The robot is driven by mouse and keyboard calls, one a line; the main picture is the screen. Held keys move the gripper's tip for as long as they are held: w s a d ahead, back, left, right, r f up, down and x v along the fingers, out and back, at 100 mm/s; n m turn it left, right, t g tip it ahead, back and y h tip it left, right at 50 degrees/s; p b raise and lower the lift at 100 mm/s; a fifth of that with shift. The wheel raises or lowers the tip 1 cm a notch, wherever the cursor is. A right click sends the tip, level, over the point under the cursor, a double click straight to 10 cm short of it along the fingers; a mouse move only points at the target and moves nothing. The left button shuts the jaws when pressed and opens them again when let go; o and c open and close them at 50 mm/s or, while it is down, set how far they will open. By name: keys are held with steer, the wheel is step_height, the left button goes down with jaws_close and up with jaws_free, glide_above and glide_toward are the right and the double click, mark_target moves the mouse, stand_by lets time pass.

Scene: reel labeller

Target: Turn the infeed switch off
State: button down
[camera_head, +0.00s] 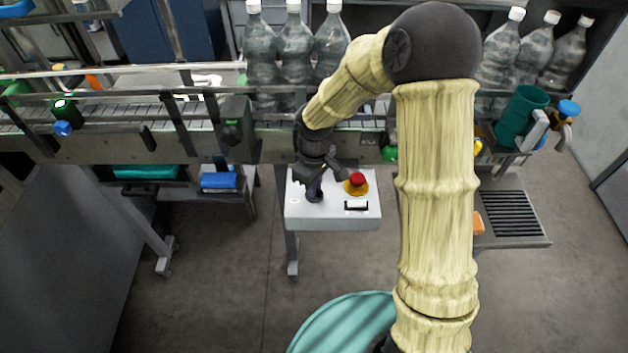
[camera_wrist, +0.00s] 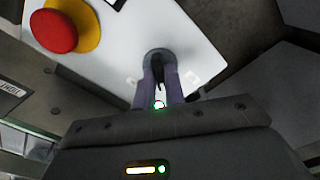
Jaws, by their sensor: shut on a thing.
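The infeed switch is a small dark rotary knob on a round base (camera_wrist: 158,58), on the white control box (camera_head: 340,212) under the conveyor. My gripper (camera_wrist: 160,88) points at the box, and its two fingers stand on either side of the knob, shut on it.
A red emergency button (camera_head: 356,180) on a yellow base sits just right of my gripper; it also shows in the wrist view (camera_wrist: 52,32). A black handle (camera_head: 356,206) is near the box front. The conveyor (camera_head: 180,145) with large bottles (camera_head: 293,50) runs behind.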

steer(key=n+p, duration=0.2)
steer(key=n, duration=0.2)
steer(key=shift+r, duration=0.2)
steer(key=shift+w+n+p, duration=0.1)
steer(key=shift+n+p, duration=0.45)
steer(key=shift+n, duration=1.05)
steer(key=shift+f, duration=0.1)
steer(key=c, duration=1.5)
jaws_free()
steer(key=shift+o, duration=0.2)
step_height(320, 180, up, 17)
steer(key=b, duration=0.2)
steer(key=shift+r, duration=0.2)
steer(key=shift+f, duration=0.1)
